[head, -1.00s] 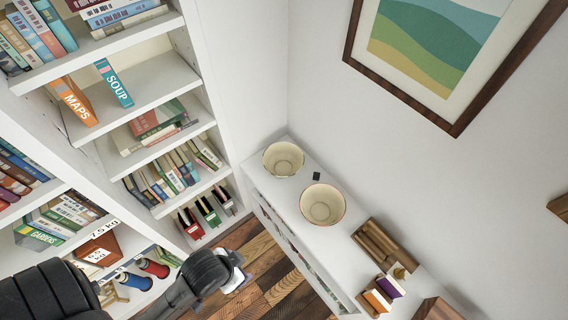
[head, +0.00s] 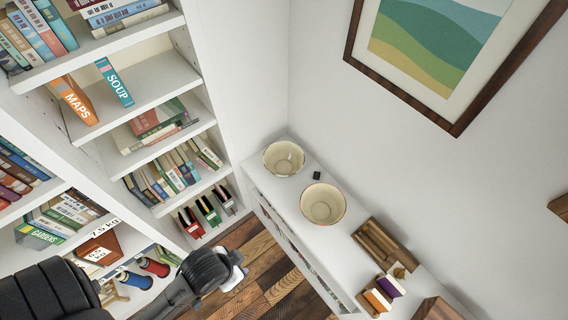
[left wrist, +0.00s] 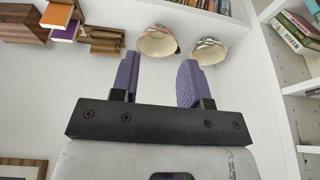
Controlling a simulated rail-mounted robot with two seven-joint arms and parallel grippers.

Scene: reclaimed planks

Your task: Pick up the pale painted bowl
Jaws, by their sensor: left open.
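Two cream bowls stand on the white low cabinet top. One bowl (head: 283,158) is near the wall corner; the other bowl (head: 322,203) is nearer the wooden tray. In the left wrist view, the bowl beside the tray (left wrist: 157,42) shows a pale, pinkish outside, and the corner bowl (left wrist: 208,50) shows grey bands. Which one is the pale painted bowl is hard to tell. My left gripper (head: 242,272) is left of the cabinet and apart from both bowls. In the left wrist view its purple fingers (left wrist: 158,80) are open and empty. My right gripper is in neither view.
A small black block (head: 317,176) lies between the bowls. A tall white bookcase (head: 228,110) stands left; a framed picture (head: 455,118) hangs on the wall.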

